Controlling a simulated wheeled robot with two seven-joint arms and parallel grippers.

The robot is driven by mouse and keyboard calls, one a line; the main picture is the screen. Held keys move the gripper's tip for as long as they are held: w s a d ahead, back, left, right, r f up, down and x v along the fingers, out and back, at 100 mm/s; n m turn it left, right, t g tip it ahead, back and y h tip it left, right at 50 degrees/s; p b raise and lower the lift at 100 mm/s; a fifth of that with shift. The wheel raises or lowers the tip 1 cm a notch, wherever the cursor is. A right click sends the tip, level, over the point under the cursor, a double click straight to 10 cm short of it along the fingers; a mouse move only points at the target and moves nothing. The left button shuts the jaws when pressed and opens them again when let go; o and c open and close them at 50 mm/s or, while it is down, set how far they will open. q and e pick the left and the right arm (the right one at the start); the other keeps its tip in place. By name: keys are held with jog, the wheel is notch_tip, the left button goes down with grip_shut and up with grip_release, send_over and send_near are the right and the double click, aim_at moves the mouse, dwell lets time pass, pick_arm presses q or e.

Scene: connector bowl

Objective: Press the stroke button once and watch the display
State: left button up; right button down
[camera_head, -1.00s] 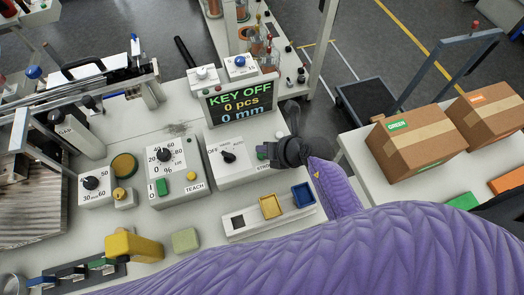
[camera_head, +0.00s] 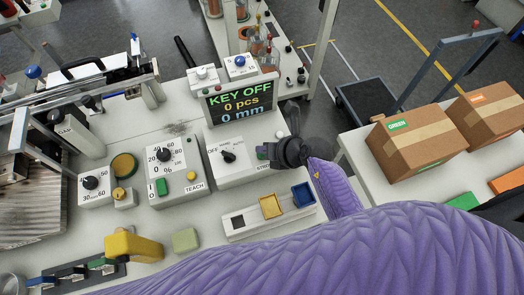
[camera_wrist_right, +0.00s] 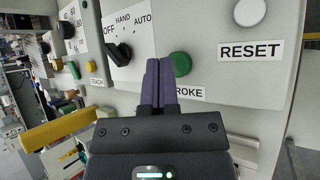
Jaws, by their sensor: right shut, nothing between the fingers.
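The green stroke button (camera_wrist_right: 180,64) sits on a light panel above a partly covered label reading "ROKE" in the right wrist view. My right gripper (camera_wrist_right: 159,66) is shut and empty, its purple fingertips just left of the button; I cannot tell whether they touch it. In the head view my right gripper (camera_head: 264,152) is over the right part of the panel, and the button is not clearly visible there. The display (camera_head: 240,103) reads "KEY OFF", "0 pcs", "0 mm". My left gripper is not in view.
A black selector knob (camera_wrist_right: 118,52) marked OFF, HAND, AUTO is left of the fingers. A white button (camera_wrist_right: 250,12) sits above the RESET label to the right. A tray with yellow and blue bins (camera_head: 238,222) lies in front of the panel. Cartons (camera_head: 415,143) stand at right.

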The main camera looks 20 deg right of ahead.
jog(key=shift+f, duration=0.25)
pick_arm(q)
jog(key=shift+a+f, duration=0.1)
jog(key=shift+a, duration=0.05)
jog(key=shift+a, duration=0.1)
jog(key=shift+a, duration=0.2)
pick_arm(e)
jog(key=shift+f, duration=0.1)
